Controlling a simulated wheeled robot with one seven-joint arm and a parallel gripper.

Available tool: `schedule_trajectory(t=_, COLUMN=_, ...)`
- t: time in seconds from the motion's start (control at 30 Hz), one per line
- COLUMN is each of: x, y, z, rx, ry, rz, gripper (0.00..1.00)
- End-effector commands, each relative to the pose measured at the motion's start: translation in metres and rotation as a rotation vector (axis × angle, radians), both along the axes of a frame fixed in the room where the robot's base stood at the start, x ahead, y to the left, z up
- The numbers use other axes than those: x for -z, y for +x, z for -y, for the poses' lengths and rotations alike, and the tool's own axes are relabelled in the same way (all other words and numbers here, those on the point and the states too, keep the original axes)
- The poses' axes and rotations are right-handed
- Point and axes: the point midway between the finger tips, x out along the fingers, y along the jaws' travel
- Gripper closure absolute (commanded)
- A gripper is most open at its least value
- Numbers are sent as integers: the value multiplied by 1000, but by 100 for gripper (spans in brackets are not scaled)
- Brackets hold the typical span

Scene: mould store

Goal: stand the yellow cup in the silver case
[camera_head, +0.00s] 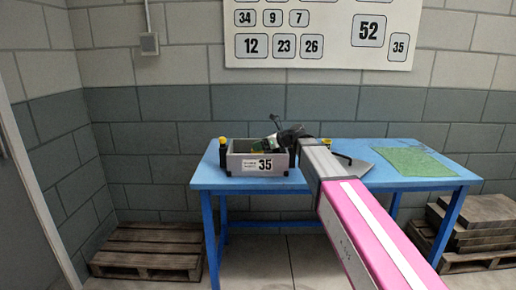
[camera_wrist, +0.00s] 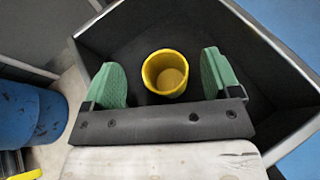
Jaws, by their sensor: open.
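The silver case (camera_head: 283,171) is an open box with a dark inside and a "35" label, at the left of the blue table. Its rim also shows in the wrist view (camera_wrist: 262,36). The yellow cup (camera_wrist: 165,76) is inside the case in the wrist view, mouth towards the camera, and looks upright on the dark floor. My gripper (camera_wrist: 161,60) is open, with one green finger on each side of the cup and a gap to both. In the head view my gripper (camera_head: 272,139) reaches into the case, and the cup is mostly hidden there.
The blue table (camera_head: 357,200) has a green mat (camera_head: 412,161) at its right. Black items with yellow tops stand beside the case, left (camera_head: 223,143) and right (camera_head: 326,143). A blue rounded object (camera_wrist: 35,112) shows left of the case in the wrist view. Pallets lie on the floor.

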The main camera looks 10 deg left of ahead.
Motion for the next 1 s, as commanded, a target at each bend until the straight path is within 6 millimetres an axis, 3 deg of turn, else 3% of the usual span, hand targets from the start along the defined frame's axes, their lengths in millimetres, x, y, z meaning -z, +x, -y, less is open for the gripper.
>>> schedule_trajectory(t=0.3, x=-26, y=-17, z=60, rx=2, ry=1, rz=1, gripper=17)
schedule_trajectory(t=0.5, x=-35, y=-21, z=81, rx=1, ry=1, rz=0, gripper=17)
schedule_trajectory(t=1.0, x=-38, y=-23, z=87, rx=0, ry=1, rz=-1, gripper=17)
